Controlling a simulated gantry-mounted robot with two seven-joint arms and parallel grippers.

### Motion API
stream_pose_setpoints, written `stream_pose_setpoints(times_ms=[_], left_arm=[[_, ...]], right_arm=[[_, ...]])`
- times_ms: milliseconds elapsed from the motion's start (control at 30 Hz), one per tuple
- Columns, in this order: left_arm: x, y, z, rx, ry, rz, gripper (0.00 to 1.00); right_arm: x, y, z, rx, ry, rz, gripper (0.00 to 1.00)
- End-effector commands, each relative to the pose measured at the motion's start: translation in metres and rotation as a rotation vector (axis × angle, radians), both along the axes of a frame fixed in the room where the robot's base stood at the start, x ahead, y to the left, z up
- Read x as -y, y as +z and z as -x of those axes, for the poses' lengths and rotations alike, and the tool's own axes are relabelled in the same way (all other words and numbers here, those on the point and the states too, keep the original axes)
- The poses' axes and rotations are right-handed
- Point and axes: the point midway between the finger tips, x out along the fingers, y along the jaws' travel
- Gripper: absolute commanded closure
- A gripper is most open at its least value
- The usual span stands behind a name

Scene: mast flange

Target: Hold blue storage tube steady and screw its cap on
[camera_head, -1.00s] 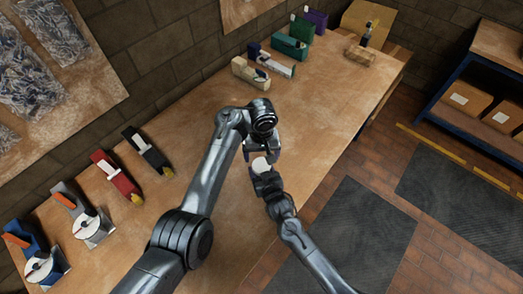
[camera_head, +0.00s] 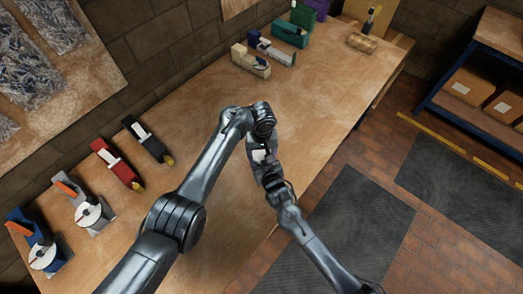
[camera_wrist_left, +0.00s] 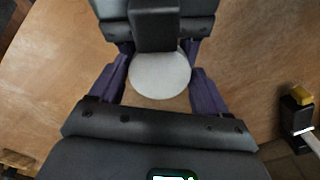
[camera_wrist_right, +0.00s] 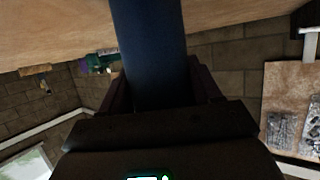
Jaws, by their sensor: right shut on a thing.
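My right gripper (camera_wrist_right: 160,100) is shut on the blue storage tube (camera_wrist_right: 150,45), which runs up out of the right wrist view. A white round cap (camera_wrist_left: 160,80) shows between the two fingers of my left gripper (camera_wrist_left: 160,70) in the left wrist view. The fingers are close to its sides; whether they touch it I cannot tell. A dark block partly covers the cap's upper edge. In the head view the left gripper (camera_head: 262,140) is right above the right gripper (camera_head: 270,175), with a bit of white (camera_head: 259,155) between them. How the cap sits on the tube is hidden.
Red (camera_head: 118,165) and black (camera_head: 148,140) dispenser-like items stand at the left of the wooden bench (camera_head: 320,90), near more with white discs (camera_head: 88,213). A cream one (camera_head: 250,62) and a green box (camera_head: 290,33) stand at the back. The bench middle is clear.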

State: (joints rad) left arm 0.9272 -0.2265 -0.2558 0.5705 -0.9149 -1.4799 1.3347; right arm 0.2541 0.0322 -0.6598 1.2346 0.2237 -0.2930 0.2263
Motion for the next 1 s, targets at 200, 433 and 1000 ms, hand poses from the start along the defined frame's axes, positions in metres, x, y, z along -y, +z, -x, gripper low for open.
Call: stream_pose_setpoints(times_ms=[200, 433, 1000], left_arm=[[0.0, 0.0, 0.0, 0.0, 0.0, 0.0, 0.58], [0.0, 0.0, 0.0, 0.0, 0.0, 0.0, 0.08], [0.001, 0.027, 0.0, 0.001, 0.0, 0.004, 0.06]], right_arm=[[0.0, 0.0, 0.0, -0.001, -0.001, 0.001, 1.0], [0.0, 0.0, 0.0, -0.001, -0.001, 0.001, 1.0], [0.0, 0.0, 0.0, -0.001, -0.001, 0.001, 1.0]])
